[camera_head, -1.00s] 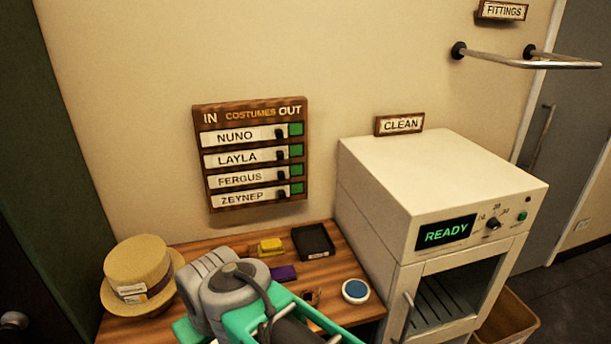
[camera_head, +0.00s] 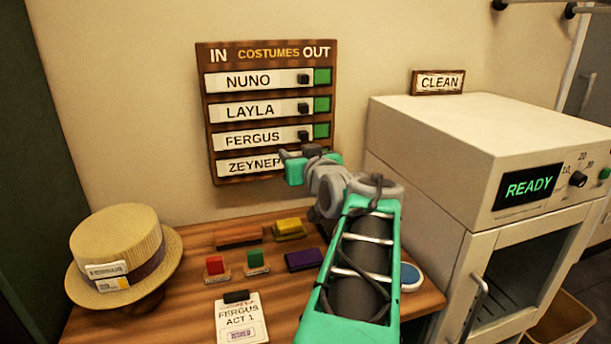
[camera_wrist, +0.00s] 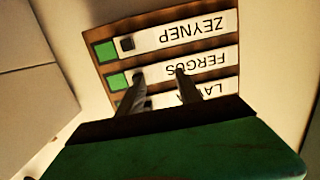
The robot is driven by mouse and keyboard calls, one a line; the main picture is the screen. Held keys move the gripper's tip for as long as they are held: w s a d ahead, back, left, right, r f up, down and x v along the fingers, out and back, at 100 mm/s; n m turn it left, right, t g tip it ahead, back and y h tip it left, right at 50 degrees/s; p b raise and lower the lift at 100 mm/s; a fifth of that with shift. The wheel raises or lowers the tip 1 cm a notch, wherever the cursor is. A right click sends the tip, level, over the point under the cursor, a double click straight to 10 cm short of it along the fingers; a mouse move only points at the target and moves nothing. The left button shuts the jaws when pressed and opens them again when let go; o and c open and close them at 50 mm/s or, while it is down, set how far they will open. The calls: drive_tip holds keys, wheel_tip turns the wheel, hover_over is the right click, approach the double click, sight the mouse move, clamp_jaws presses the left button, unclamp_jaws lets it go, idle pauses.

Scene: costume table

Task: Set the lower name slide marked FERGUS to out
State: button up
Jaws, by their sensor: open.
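The wooden COSTUMES board (camera_head: 219,195) hangs on the wall, with IN at left and OUT at right. Its FERGUS slide (camera_head: 252,138) is the third row. The slide sits toward IN, its black knob (camera_head: 304,135) at its right end and green showing beyond. My gripper (camera_wrist: 161,75) is open in front of the board. In the wrist view, where the board appears upside down, its fingertips overlap the FERGUS slide (camera_wrist: 212,66). The left finger covers the knob's area, so I cannot tell whether they touch. In the head view my gripper hides part of the ZEYNEP slide (camera_head: 252,165).
NUNO (camera_head: 248,80) and LAYLA (camera_head: 250,111) slides sit above, also toward IN. Below, the table (camera_head: 190,300) holds a straw hat (camera_head: 118,245), a FERGUS ACT 1 card (camera_head: 242,318) and small coloured blocks. A white cabinet (camera_head: 460,130) stands close at right.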

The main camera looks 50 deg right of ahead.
sight(305, 136)
drive_tip(key=s+d+r+h, duration=0.1)
drive_tip(key=s+d+h, duration=0.1)
drive_tip(key=d, duration=0.2)
drive_tip(key=shift+m+t, duration=0.3)
drive_tip(key=shift+t, duration=0.1)
drive_tip(key=x, duration=0.7)
drive_tip(key=shift+r+p, duration=0.15)
drive_tip(key=shift+p, duration=0.15)
clamp_jaws()
idle(0.4)
